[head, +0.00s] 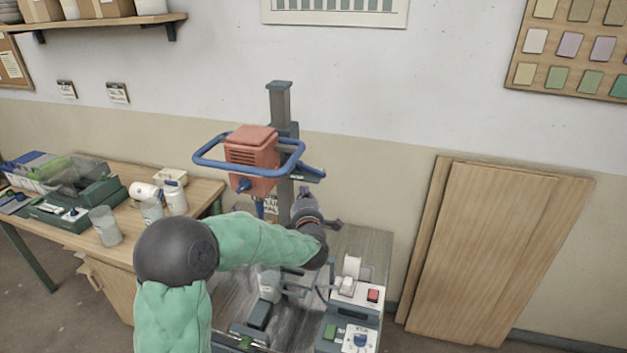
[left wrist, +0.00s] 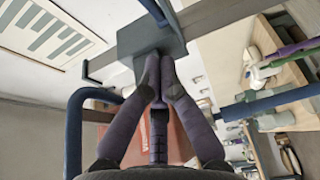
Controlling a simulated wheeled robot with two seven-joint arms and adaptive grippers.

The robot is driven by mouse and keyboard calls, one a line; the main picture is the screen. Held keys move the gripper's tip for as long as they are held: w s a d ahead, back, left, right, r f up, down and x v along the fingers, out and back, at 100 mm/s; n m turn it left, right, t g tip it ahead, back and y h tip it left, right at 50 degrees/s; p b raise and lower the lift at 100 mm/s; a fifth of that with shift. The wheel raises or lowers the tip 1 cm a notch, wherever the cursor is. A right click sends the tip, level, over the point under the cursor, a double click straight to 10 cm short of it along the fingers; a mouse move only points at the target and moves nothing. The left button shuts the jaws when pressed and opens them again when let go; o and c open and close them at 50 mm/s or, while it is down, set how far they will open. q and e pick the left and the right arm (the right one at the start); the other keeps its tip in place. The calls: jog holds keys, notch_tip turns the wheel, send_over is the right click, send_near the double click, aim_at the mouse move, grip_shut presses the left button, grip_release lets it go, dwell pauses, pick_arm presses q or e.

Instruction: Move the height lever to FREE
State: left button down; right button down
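The mixer stand's grey column (head: 281,106) rises behind the workbench, carrying a red motor head (head: 252,155) with a blue ring handle (head: 211,168). A short blue lever (head: 311,174) sticks out to the right of the column; I cannot read its setting. My left gripper (head: 304,192) is just below this lever, its purple fingers pointing up. In the left wrist view its fingertips (left wrist: 158,62) are drawn together close to a dark grey block (left wrist: 150,40), with nothing clearly held between them. Whether they touch the block is unclear. My right gripper is out of view.
A control box (head: 350,312) with red and green buttons stands on the bench below. Wooden boards (head: 490,250) lean on the wall at right.

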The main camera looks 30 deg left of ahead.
aim_at(314, 172)
pick_arm(q)
jog(key=w, duration=0.2)
jog(key=w+a, duration=0.1)
jog(key=w, duration=0.1)
jog(key=w+a, duration=0.1)
jog(key=w, duration=0.1)
jog(key=shift+w, duration=0.75)
jog(key=shift+d, duration=0.1)
jog(key=shift+w+d+b, duration=0.25)
jog(key=shift+w+b, duration=0.2)
jog(key=shift+b, duration=0.3)
